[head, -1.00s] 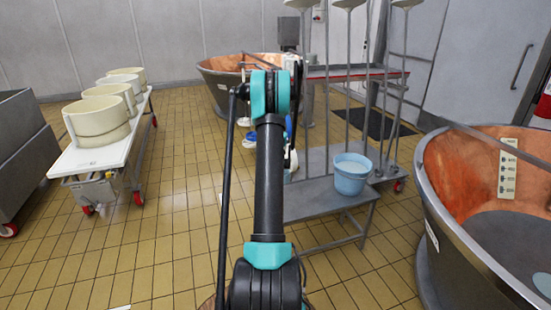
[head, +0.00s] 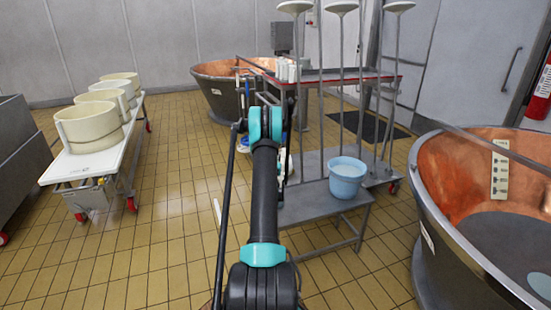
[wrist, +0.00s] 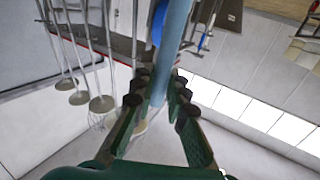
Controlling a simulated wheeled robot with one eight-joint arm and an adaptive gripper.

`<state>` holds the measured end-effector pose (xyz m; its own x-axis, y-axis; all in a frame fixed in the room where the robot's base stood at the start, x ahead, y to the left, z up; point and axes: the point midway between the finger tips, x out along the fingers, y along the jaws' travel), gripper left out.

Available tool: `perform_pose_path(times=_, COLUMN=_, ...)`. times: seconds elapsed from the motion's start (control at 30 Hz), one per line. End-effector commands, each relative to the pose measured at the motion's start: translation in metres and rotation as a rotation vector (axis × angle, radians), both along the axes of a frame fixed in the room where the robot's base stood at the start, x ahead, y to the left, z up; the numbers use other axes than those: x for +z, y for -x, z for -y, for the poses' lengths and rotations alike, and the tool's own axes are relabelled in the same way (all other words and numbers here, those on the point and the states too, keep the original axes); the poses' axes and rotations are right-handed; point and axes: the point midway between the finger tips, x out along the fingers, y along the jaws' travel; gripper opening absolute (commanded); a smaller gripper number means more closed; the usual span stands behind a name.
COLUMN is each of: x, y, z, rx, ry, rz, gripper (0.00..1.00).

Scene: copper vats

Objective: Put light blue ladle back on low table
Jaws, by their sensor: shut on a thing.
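My gripper (wrist: 160,90) is shut on a light blue shaft, which looks like the handle of the light blue ladle (wrist: 172,40). The shaft runs between the fingers toward the top of the wrist view. In the head view my arm hides most of the gripper and the ladle. The low table (head: 305,208) is a grey metal bench right of my arm. A light blue bucket (head: 347,180) stands on its right part. The table's left end is partly hidden by my arm.
Tall ladles (head: 342,70) hang upright on a rack behind the low table. A big copper vat (head: 440,220) stands close on the right, another (head: 215,85) at the back. A white cart (head: 95,160) with cheese moulds stands left. The tiled floor between is free.

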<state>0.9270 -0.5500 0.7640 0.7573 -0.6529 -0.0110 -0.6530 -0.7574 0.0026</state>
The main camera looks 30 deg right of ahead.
Motion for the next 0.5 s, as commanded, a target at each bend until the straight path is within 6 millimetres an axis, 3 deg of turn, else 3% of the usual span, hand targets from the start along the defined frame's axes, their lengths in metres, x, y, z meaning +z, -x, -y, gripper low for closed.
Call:
perform_pose_path(times=0.27, x=-0.0017, y=-0.0001, z=0.0001, rx=0.000, ry=0.000, rz=0.000, gripper=0.00)
perform_pose_path(times=0.3, x=-0.0023, y=-0.0001, z=0.0001, rx=0.000, ry=0.000, rz=0.000, gripper=0.15)
perform_pose_path(times=0.43, x=-0.0019, y=-0.0001, z=0.0001, rx=0.000, ry=0.000, rz=0.000, gripper=0.31)
perform_pose_path(times=0.5, x=-0.0019, y=-0.0001, z=0.0001, rx=0.000, ry=0.000, rz=0.000, gripper=0.34)
